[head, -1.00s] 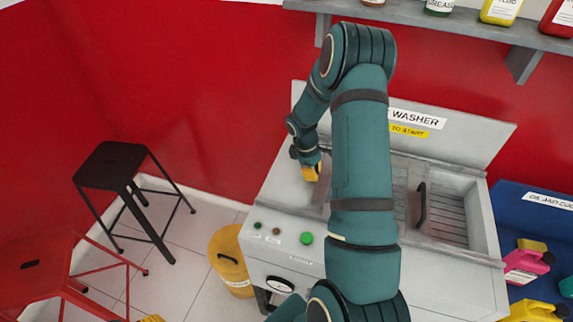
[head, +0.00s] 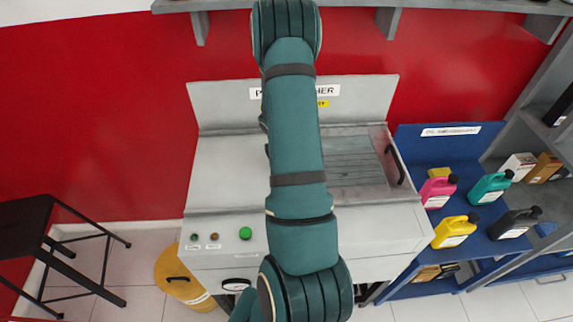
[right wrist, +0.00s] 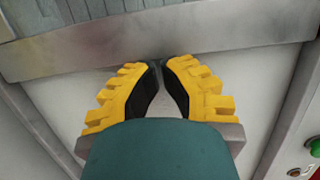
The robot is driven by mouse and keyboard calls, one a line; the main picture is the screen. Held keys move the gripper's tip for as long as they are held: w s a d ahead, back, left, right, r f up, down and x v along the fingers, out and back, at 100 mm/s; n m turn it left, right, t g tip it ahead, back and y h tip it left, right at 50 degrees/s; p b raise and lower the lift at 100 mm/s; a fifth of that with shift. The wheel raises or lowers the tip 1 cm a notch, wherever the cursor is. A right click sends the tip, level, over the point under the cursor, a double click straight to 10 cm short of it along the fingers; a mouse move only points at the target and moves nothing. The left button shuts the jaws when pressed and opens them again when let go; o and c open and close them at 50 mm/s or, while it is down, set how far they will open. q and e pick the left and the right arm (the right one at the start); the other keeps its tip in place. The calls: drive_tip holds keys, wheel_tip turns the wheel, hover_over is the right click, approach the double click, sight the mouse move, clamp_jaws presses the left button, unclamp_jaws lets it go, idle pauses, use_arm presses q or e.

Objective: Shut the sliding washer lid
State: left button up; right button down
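The parts washer (head: 220,165) stands against the red wall, with an upright back panel. A black handle (head: 395,165) is near the right end of its top. Grey slats (head: 358,165) show left of the handle; I cannot tell lid from basin there. My right arm crosses the washer and hides its middle. My left gripper is not in view.
A green button (head: 245,233) is on the washer's front left. A yellow bin (head: 178,285) stands on the floor in front, with a dark stool (head: 30,225) further left. A blue bench (head: 478,235) with several coloured jugs adjoins on the right. A shelf (head: 350,6) is above.

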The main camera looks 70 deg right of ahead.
idle(0.3)
drive_tip(key=shift+w+a, duration=0.1)
drive_tip(key=shift+w, duration=0.2)
drive_tip(key=w, duration=0.1)
drive_tip(key=w+a, duration=0.1)
drive_tip(key=w+r, duration=0.1)
drive_tip(key=shift+w+a+r, duration=0.1)
drive_tip(key=shift+w+a, duration=0.1)
drive_tip(key=shift+a, duration=0.2)
drive_tip(key=d+p+v, duration=0.1)
drive_tip(key=v, duration=0.7)
drive_tip(key=shift+a+r, duration=0.35)
drive_tip(key=shift+a, duration=0.1)
